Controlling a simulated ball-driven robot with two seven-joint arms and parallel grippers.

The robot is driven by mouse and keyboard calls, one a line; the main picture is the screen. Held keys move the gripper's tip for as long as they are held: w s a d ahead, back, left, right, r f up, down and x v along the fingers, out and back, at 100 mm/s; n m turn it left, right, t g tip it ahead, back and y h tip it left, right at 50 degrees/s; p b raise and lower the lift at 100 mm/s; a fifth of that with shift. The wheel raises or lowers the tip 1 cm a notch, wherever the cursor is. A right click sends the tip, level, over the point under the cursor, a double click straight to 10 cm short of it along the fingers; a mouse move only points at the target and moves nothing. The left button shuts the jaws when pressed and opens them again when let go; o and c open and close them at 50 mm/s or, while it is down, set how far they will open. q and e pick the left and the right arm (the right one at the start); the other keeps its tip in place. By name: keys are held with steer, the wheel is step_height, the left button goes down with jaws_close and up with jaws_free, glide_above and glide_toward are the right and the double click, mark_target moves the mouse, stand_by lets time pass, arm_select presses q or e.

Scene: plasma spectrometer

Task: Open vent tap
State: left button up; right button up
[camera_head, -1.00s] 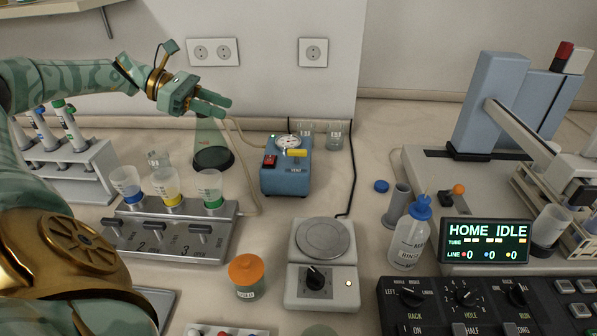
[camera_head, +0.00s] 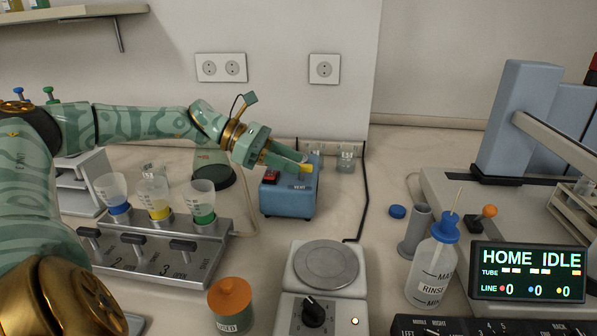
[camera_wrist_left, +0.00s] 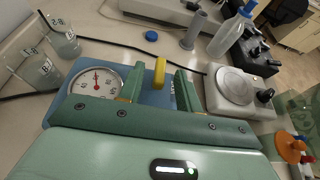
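The yellow vent tap (camera_head: 306,169) is on the blue pump box (camera_head: 287,201), above its VENT label. In the left wrist view the tap (camera_wrist_left: 159,72) stands between the two green fingers, with a gap on each side. My left gripper (camera_head: 294,161) is open, reaching over the box from the left, its fingertips at the tap. In the head view the fingers hide part of the tap and the gauge. The round white gauge (camera_wrist_left: 95,84) shows in the left wrist view. A red switch (camera_head: 271,177) is on the box. My right gripper is not in view.
Two glass beakers (camera_head: 346,159) stand behind the box. A hot plate (camera_head: 326,266) is in front, a valve rack with funnels (camera_head: 158,246) to the left. A rinse bottle (camera_head: 432,272) and grey cylinder (camera_head: 415,230) stand right. A black cable (camera_head: 364,190) runs beside the box.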

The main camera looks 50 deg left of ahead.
arm_select(q)
steer(key=shift+w+d+f, duration=0.25)
steer(key=shift+w+d, duration=0.15)
steer(key=shift+d, duration=0.05)
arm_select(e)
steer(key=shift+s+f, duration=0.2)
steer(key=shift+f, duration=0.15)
